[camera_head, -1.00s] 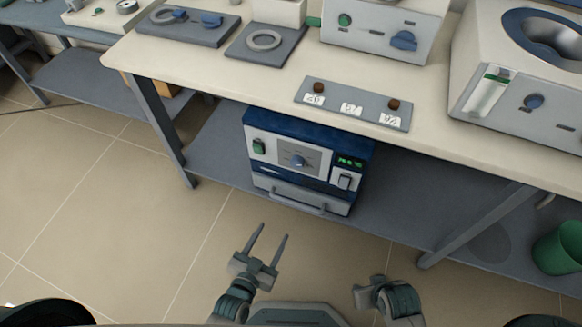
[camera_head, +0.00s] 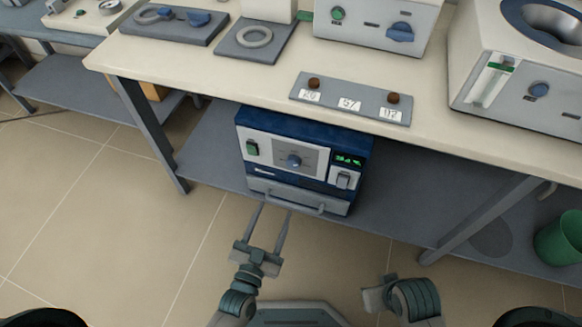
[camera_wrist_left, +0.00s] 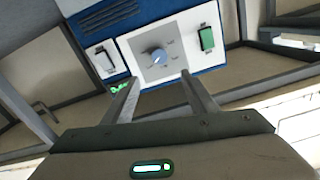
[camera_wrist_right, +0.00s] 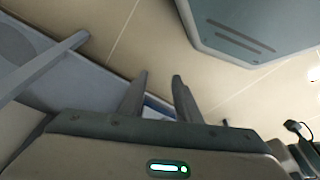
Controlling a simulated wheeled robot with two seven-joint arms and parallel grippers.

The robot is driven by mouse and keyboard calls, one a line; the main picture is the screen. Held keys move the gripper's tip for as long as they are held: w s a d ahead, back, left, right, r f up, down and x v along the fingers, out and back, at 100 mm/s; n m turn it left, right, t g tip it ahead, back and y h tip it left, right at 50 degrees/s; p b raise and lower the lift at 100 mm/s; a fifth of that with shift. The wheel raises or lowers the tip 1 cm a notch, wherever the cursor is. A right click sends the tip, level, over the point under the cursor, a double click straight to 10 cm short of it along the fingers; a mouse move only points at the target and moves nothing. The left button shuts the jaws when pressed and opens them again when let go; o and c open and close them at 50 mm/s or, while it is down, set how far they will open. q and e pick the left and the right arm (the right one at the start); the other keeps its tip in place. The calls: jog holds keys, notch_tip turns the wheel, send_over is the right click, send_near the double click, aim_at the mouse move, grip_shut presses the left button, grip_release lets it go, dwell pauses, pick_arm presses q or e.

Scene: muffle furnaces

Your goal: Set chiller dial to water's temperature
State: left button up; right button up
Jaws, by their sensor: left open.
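The chiller, a blue and white box (camera_head: 300,157), stands on the lower shelf under the bench. Its blue dial (camera_head: 294,161) sits on a grey panel, with a lit green display (camera_head: 348,160) to the right; the digits are too small to read surely. My left gripper (camera_head: 275,209) is open and empty, in front of and below the dial. In the left wrist view the dial (camera_wrist_left: 157,56) shows between and beyond the fingertips, apart from them. My right gripper (camera_wrist_right: 159,76) is open and empty, off to the right near the floor.
A green switch (camera_head: 252,148), a rocker switch (camera_head: 343,180) and a front handle (camera_head: 285,199) are around the dial. The bench top (camera_head: 240,77) overhangs the chiller. A plate with number cards (camera_head: 350,98) lies on it. A green bin (camera_head: 560,238) stands right. The floor in front is clear.

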aim_at(292, 165)
pick_arm(q)
jog(key=x, duration=1.6)
jog(key=shift+w+f+b, duration=0.1)
jog(key=shift+w+b, duration=0.15)
jog(key=shift+b, duration=0.1)
jog(key=c, duration=1.1)
